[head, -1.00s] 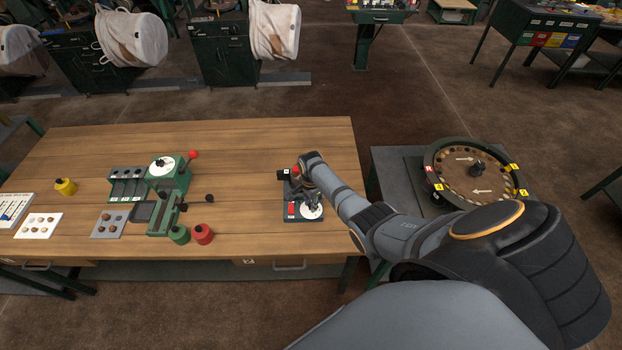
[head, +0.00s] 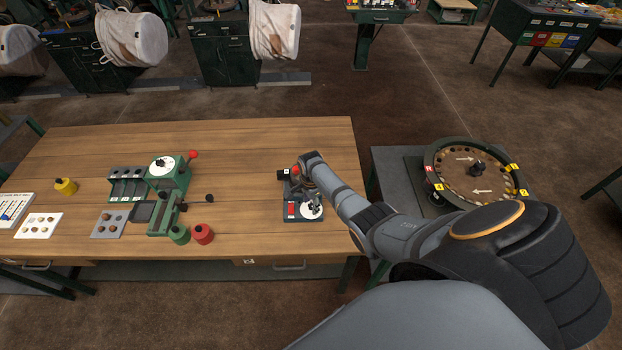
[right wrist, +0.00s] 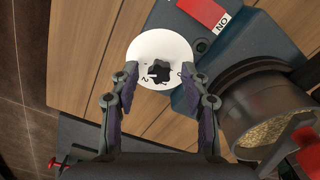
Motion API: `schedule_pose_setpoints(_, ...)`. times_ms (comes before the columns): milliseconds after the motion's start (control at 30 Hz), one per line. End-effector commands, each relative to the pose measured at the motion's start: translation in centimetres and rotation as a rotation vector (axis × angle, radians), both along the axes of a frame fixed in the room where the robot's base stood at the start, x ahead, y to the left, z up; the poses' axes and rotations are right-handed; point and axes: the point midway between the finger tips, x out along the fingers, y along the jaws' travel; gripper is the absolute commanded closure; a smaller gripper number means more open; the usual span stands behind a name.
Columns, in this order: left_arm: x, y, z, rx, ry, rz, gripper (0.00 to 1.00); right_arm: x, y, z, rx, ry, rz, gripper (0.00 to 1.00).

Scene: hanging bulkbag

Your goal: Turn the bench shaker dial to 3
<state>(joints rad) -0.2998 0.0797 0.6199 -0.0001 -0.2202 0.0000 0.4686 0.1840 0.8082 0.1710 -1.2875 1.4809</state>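The bench shaker (head: 291,211) is a dark unit near the right end of the wooden bench, with a red switch plate. Its dial is a white disc (head: 307,214) with a black knob, partly covered by my right gripper (head: 315,201) in the head view. In the right wrist view the white disc (right wrist: 150,45) carries printed numbers, a 2 among them, and the black knob (right wrist: 159,75) is at its middle. My right gripper (right wrist: 160,78) is open, its fingers on either side of the knob with gaps showing. The pointer setting is unclear. My left gripper is not in view.
A round sorting tray (head: 437,164) is on a side table at right. The bench between press and shaker is clear.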

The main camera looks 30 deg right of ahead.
Motion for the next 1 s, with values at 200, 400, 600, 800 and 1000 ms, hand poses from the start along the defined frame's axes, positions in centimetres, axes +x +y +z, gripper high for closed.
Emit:
schedule_pose_setpoints(200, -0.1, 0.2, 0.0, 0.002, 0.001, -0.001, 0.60, 0.0, 0.0, 0.1, 0.000, 0.000, 0.000, 0.54)
schedule_pose_setpoints(400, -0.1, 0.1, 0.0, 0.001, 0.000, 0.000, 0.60, 0.1, -0.1, 2.3, -0.001, -0.004, 0.002, 0.54)
schedule_pose_setpoints(600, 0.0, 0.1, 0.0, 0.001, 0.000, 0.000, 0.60, 0.1, -0.1, 7.3, -0.001, -0.005, 0.001, 0.54)
schedule_pose_setpoints(800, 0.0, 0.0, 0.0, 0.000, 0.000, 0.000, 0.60, 0.1, 0.0, 10.9, -0.001, -0.002, 0.000, 0.54)
schedule_pose_setpoints(1000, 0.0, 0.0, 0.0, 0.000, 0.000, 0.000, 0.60, 0.0, 0.0, 12.0, 0.000, 0.000, 0.000, 0.54)
